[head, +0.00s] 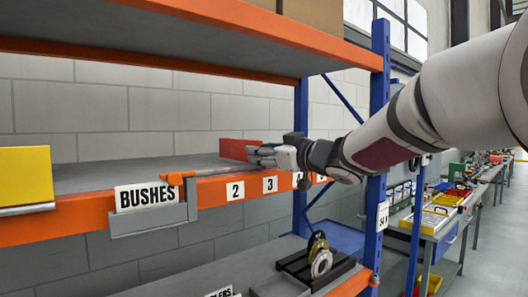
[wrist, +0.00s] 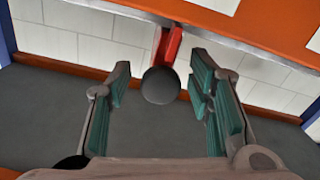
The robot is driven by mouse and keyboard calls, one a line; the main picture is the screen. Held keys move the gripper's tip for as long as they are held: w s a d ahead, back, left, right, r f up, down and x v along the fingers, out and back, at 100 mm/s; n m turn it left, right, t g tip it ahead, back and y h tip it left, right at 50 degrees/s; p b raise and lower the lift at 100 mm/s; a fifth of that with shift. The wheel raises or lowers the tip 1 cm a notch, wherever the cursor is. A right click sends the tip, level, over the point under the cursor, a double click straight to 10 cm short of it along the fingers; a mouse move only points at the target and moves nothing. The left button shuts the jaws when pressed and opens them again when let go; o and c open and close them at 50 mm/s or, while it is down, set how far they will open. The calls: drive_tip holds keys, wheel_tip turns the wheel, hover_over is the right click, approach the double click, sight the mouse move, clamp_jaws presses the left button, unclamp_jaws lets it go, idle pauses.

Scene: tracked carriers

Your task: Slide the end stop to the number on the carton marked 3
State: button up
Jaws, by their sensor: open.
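A red plate (head: 238,149), which looks like the end stop, stands on the middle shelf near the number labels 3 (head: 270,184) and 2 (head: 235,190). In the wrist view, a red piece (wrist: 172,47) with a dark round knob (wrist: 160,86) shows between my fingers. My gripper (head: 262,154) is at the right of the red plate in the head view. In the wrist view my gripper (wrist: 160,73) is open, with gaps on both sides of the knob. Labels right of 3 are partly hidden by my gripper. I see no carton marked 3.
A yellow plate (head: 25,176) stands at far left. A blue upright (head: 378,150) is close by my arm. Brown cartons (head: 313,14) sit above, and a lower shelf (head: 185,281) runs below.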

drive_tip(key=shift+s, duration=0.1)
drive_tip(key=v, duration=1.2)
drive_tip(key=s+d+f+m+g+h, duration=0.2)
drive_tip(key=s+d+f+m+h, duration=0.65)
drive_tip(key=s+d+h, duration=0.3)
drive_tip(key=s+a+f+g, duration=0.2)
drive_tip(key=s+f, duration=0.4)
drive_tip(key=s, duration=0.3)
drive_tip(key=s+a+f+m+g+y, duration=0.1)
drive_tip(key=s+a+f+g, duration=0.1)
drive_tip(key=s+f+g, duration=0.3)
drive_tip(key=s+f, duration=0.2)
drive_tip(key=s, duration=0.2)
drive_tip(key=shift+s+a, duration=0.2)
drive_tip(key=shift+s, duration=0.1)
drive_tip(key=shift+f+y, duration=0.15)
drive_tip(key=shift+y, duration=0.1)
